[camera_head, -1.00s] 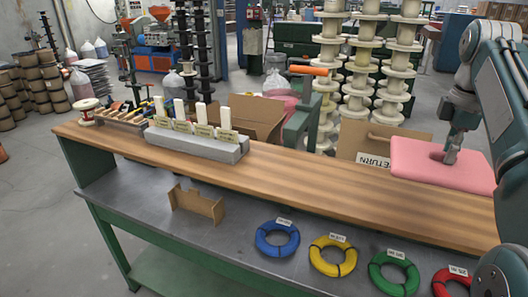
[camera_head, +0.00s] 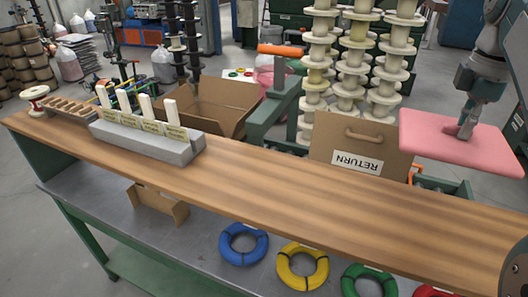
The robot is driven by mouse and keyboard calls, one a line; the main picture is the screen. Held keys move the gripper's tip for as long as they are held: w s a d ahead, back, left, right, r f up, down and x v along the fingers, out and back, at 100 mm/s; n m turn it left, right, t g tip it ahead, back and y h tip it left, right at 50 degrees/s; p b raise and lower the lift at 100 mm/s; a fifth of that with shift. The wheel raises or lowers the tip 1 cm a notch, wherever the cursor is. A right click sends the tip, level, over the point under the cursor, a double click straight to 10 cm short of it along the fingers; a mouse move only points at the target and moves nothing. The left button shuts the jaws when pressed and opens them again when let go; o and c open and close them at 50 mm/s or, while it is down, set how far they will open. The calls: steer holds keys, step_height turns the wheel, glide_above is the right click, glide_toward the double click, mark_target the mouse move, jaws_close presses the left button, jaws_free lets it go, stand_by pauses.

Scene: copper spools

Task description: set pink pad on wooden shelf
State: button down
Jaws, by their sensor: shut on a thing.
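The pink pad (camera_head: 440,145) is a flat, rounded slab at the right of the head view. My gripper (camera_head: 466,131) comes down from above and is shut on the pad near its middle. The pad hangs roughly level, and in the picture it lies beyond the back edge of the wooden shelf (camera_head: 300,205), with a gap between them. The shelf is a long brown plank raised over the back of a grey metal workbench. The exact fingertip contact is partly hidden in the pad.
A grey block with upright white labelled pegs (camera_head: 150,140) and a wooden rack (camera_head: 68,107) stand on the shelf's left part. Its middle and right are bare. A RETURN board (camera_head: 360,150) stands behind. Blue (camera_head: 243,244) and yellow (camera_head: 302,266) coils lie below on the bench.

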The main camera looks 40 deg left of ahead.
steer(key=s+d+f, duration=0.1)
steer(key=s+d, duration=0.3)
steer(key=s, duration=0.6)
steer(key=s+d+f, duration=0.1)
steer(key=s+d, duration=0.4)
steer(key=s, duration=0.4)
glide_above(443, 230)
steer(key=s, duration=0.1)
step_height(443, 230, down, 9)
steer(key=shift+d+r, duration=0.1)
steer(key=shift+r, duration=0.1)
steer(key=shift+w+f, duration=0.2)
steer(key=shift+f, duration=0.05)
steer(key=shift+w+f, duration=0.15)
steer(key=shift+f, duration=0.8)
steer(key=shift+w+f, duration=0.1)
steer(key=shift+f, duration=0.8)
steer(key=c, duration=0.6)
jaws_free()
steer(key=shift+f, duration=0.1)
